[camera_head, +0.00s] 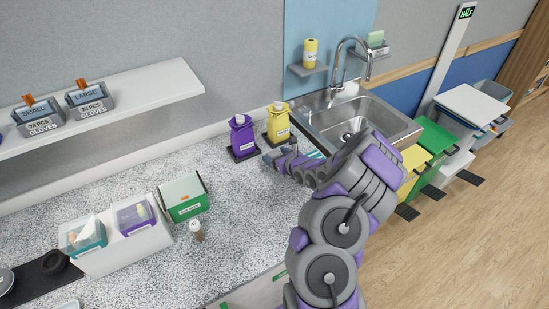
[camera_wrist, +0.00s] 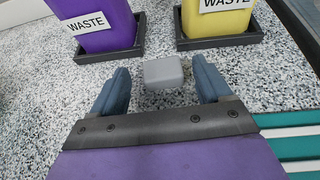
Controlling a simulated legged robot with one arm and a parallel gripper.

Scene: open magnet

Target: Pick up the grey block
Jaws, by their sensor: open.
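The grey block (camera_wrist: 163,73) lies on the speckled counter in the wrist view. It is a small light-grey box with rounded edges. My gripper (camera_wrist: 161,84) is open, with one blue-grey finger on each side of the block and visible gaps between fingers and block. The block sits around the line of the fingertips, slightly beyond them. In the head view my gripper (camera_head: 276,157) is over the counter near the purple and yellow bins, and I cannot make out the block there.
A purple waste bin (camera_wrist: 103,25) and a yellow waste bin (camera_wrist: 217,18) stand in dark trays just beyond the block. A teal-and-white striped thing (camera_wrist: 298,145) lies at the right. The sink (camera_head: 372,118) is behind my arm. Open counter (camera_head: 240,200) lies left of my arm.

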